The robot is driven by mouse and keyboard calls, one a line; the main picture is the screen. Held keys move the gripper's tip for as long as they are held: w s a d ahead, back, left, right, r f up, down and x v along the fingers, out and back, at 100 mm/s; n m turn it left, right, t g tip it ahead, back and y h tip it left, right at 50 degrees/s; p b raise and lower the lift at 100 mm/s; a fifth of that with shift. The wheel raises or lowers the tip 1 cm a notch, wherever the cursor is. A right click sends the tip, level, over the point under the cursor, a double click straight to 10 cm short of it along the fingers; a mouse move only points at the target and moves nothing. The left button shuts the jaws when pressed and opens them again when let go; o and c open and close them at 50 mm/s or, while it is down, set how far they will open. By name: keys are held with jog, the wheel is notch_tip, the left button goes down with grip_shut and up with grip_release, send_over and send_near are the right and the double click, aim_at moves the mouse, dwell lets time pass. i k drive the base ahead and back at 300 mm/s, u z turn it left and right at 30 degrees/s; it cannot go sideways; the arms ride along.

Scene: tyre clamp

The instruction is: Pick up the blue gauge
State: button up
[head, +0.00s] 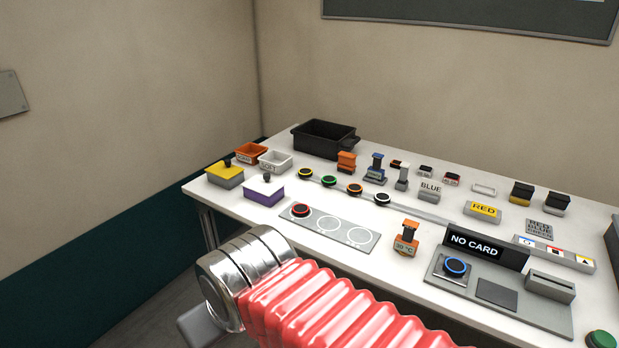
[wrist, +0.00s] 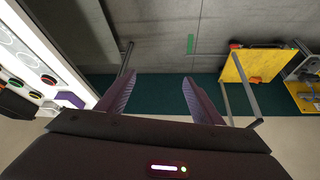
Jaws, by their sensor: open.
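The blue gauge (head: 376,168) stands upright on the white table in the head view, towards the back, with a blue top and a grey-blue base with a small display. An orange block-like piece stands just left of it and a grey one just right. The blue gauge cannot be made out in the wrist view. My gripper (wrist: 156,90) is open and empty in the wrist view, with its two fingers apart over the floor. In the head view my arm reaches across the front of the table, well short of the gauge, and the fingers are not clearly visible.
A black bin (head: 325,138) stands behind the gauge to the left. An orange gauge (head: 405,240) reading 50 °C stands nearer the front. A NO CARD display (head: 474,245) rises at the right. A yellow panel (wrist: 252,80) shows in the wrist view.

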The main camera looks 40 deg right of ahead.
aim_at(375, 173)
jog(key=z, duration=2.5)
jog(key=k, duration=0.3)
jog(key=z, duration=0.1)
